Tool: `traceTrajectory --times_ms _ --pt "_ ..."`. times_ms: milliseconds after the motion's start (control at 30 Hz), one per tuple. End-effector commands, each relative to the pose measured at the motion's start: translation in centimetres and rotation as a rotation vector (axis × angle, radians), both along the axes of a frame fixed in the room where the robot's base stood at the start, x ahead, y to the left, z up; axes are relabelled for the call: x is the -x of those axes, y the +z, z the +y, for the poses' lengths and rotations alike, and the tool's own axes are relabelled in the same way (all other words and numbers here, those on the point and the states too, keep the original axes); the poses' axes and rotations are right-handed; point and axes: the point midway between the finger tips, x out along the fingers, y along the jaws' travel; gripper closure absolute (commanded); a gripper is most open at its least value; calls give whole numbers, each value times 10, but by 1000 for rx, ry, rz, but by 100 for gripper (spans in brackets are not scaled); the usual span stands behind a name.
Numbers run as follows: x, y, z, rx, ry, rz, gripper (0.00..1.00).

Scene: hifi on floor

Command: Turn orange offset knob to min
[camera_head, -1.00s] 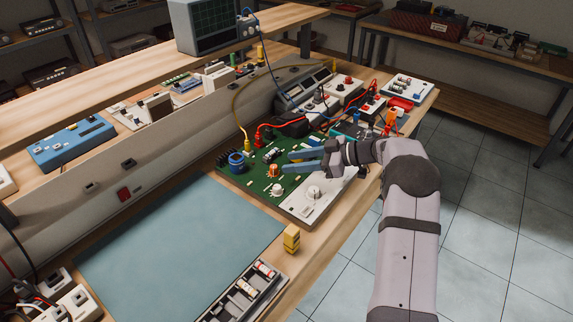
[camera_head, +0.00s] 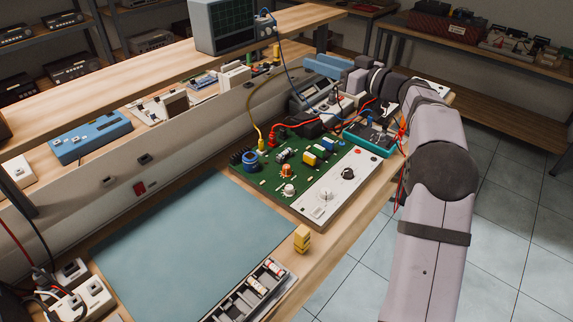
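The orange knob (camera_head: 286,171) stands on the green circuit board (camera_head: 262,186), near the board's middle. A white knob (camera_head: 289,190) is just in front of it. Any pointer mark or min label is too small to read. The orange knob is in plain view.
A white panel with a black knob (camera_head: 348,173) adjoins the board. Yellow and red cables (camera_head: 277,129) rise behind the knob. A teal multimeter (camera_head: 370,138) is at the right. The blue-grey mat (camera_head: 190,245) is bare. A yellow block (camera_head: 302,238) stands near the front edge.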

Motion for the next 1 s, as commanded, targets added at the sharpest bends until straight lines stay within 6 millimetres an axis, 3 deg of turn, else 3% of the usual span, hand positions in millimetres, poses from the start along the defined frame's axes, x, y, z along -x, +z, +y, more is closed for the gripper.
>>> traceTrajectory --times_ms 167,300,467,600,767,867,1000 --pt "-36 38 -57 -242 -294 -3 63" --pt "-51 41 -119 -454 -551 61 63" --pt "-49 11 -181 -696 -824 208 63" --pt "-31 -38 -214 -904 -1027 399 63" --pt "2 -101 -215 -1138 -1201 675 63" --pt "25 -138 -196 -1284 -1267 876 63" --pt "57 -173 -148 -1487 -1292 1182 63"
